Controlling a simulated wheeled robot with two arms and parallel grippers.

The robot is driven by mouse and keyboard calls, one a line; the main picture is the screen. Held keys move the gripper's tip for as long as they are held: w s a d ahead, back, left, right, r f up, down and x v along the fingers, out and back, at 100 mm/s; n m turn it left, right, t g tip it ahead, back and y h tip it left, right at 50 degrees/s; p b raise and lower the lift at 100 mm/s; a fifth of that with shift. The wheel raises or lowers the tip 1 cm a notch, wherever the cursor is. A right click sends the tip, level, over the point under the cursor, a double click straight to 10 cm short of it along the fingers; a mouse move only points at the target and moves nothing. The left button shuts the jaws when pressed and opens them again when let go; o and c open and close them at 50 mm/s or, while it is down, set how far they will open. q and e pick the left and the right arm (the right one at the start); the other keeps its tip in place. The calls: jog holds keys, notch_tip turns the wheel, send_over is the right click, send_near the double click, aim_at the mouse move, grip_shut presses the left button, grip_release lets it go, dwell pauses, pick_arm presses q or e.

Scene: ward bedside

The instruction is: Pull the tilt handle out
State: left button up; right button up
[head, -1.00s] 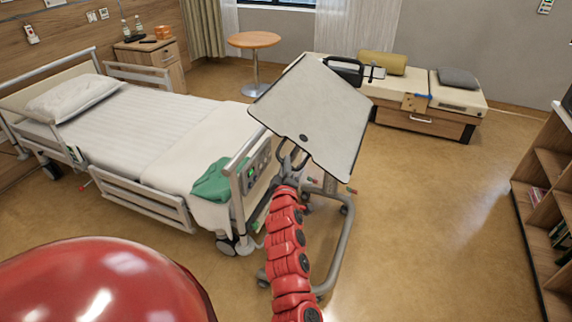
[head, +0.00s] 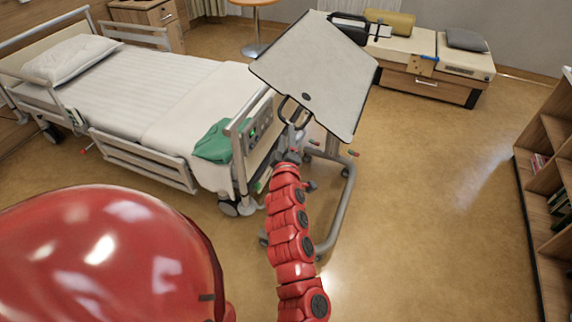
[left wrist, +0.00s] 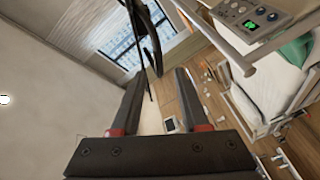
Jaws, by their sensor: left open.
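The overbed table's pale top (head: 312,75) is steeply tilted and stands past the foot of the bed. The tilt handle (head: 283,105) is a dark loop at the top's lower left edge. My left gripper (head: 294,131) is open just below the handle, its fingers small and partly lost against the stand. In the left wrist view the dark handle loop (left wrist: 153,42) lies ahead of and partly between the open fingers of my left gripper (left wrist: 158,77). I cannot tell whether they touch it. My right gripper is out of view.
The bed (head: 150,95) with a green cloth (head: 213,143) is left of the table. The stand's grey base frame (head: 345,190) is on the floor. A low bench (head: 425,65) is behind and a shelf (head: 550,190) at right. Floor between stand and shelf is clear.

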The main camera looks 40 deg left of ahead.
pick_arm(q)
jog(key=v, duration=1.1)
